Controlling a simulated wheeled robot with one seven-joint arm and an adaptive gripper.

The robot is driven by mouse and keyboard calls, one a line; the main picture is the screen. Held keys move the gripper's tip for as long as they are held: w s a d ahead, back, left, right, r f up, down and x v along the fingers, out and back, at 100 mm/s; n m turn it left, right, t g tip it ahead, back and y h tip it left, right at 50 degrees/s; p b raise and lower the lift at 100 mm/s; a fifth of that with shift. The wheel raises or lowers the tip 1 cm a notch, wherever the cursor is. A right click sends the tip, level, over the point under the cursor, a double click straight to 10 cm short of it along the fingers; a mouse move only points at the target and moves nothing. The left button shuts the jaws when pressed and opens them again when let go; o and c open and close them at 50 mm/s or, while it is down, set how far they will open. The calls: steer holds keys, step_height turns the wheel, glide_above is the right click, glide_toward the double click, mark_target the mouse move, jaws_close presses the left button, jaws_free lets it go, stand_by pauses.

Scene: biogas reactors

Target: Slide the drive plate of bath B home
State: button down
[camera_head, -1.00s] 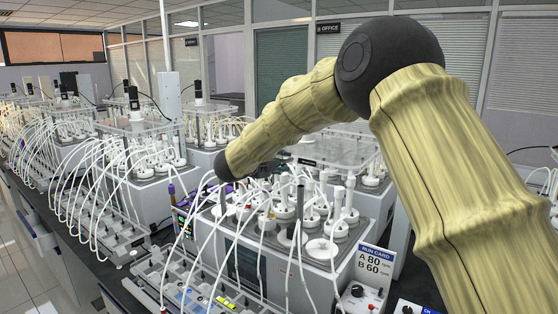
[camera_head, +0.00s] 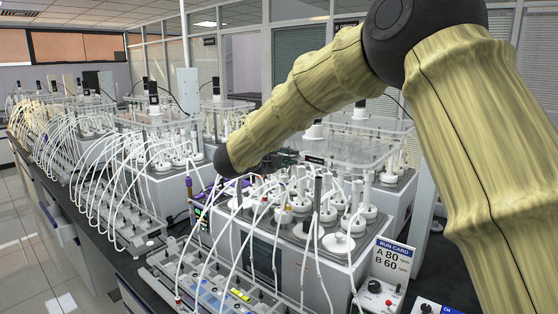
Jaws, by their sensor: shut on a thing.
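A clear drive plate (camera_head: 352,150) with a dark label on its near left side sits behind and above the open front bath. My gripper (camera_head: 287,158) shows only as a small dark shape at the plate's left edge, partly hidden behind my arm. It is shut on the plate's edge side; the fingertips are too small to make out. The front white bath (camera_head: 318,268) has no clear plate directly over its front vessels (camera_head: 300,205). The pictures do not show which bath is B.
White tubes arch from the vessels to a grey panel (camera_head: 215,290) in front. Other baths with clear plates and motors (camera_head: 153,97) line the bench at the left.

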steer(key=s+a+f+b, duration=0.1)
steer(key=s+a+b, duration=0.1)
steer(key=s+a, duration=0.3)
steer(key=shift+s, duration=0.55)
steer(key=shift+a+f, duration=0.15)
steer(key=c, duration=1.5)
jaws_free()
steer(key=shift+s+a, duration=0.1)
steer(key=shift+c, duration=0.2)
steer(key=shift+a+r, duration=0.1)
steer(key=shift+r, duration=0.15)
steer(key=shift+r, duration=0.1)
steer(key=shift+r, duration=0.1)
steer(key=v, duration=1.1)
steer(key=shift+s+a, duration=0.2)
steer(key=shift+s, duration=0.1)
